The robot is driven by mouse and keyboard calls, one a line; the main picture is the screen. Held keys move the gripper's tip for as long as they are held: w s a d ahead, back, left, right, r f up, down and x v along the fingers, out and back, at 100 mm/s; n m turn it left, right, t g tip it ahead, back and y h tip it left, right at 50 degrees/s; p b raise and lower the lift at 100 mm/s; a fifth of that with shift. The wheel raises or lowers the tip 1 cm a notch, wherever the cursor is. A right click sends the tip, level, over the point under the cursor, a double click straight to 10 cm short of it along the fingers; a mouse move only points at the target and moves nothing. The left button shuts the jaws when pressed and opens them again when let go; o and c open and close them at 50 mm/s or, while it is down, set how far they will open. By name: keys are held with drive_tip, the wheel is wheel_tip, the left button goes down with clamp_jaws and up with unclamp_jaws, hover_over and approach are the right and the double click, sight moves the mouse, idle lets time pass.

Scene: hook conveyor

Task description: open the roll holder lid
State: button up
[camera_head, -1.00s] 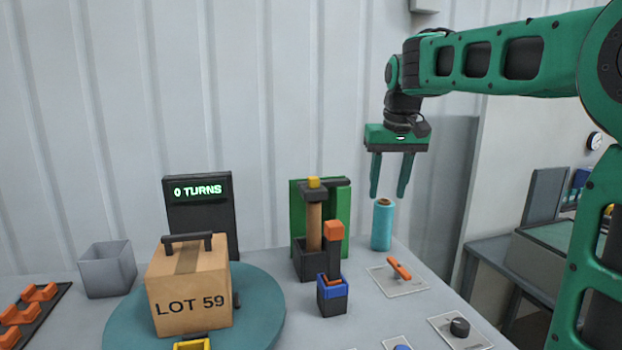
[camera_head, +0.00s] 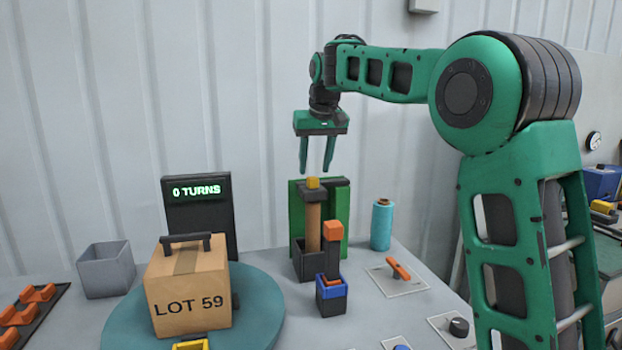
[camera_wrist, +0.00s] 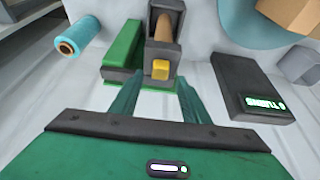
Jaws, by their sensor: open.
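The roll holder (camera_head: 308,258) is a dark stand with a green back panel (camera_head: 297,215), a brown roll (camera_head: 314,226) standing upright in it and a dark lid (camera_head: 312,195) across the top. A yellow tab (camera_head: 313,183) sits on the lid; it also shows in the wrist view (camera_wrist: 160,70). The lid lies closed over the roll. My gripper (camera_head: 316,172) is open and empty, pointing down just above the yellow tab in the head view. In the wrist view its fingers (camera_wrist: 153,88) stand on either side of the tab, apart from it as far as I can tell.
A box marked LOT 59 (camera_head: 188,290) sits on a teal turntable (camera_head: 262,325). A dark display (camera_head: 200,218) reads 0 TURNS. A blue roll (camera_head: 381,225) and an orange-handled switch (camera_head: 398,268) stand to the right. A blue-rimmed dark box (camera_head: 331,297) is in front of the holder.

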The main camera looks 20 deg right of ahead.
sight(312, 177)
drive_tip(key=shift+x, duration=2.05)
drive_tip(key=shift+a, duration=0.1)
clamp_jaws()
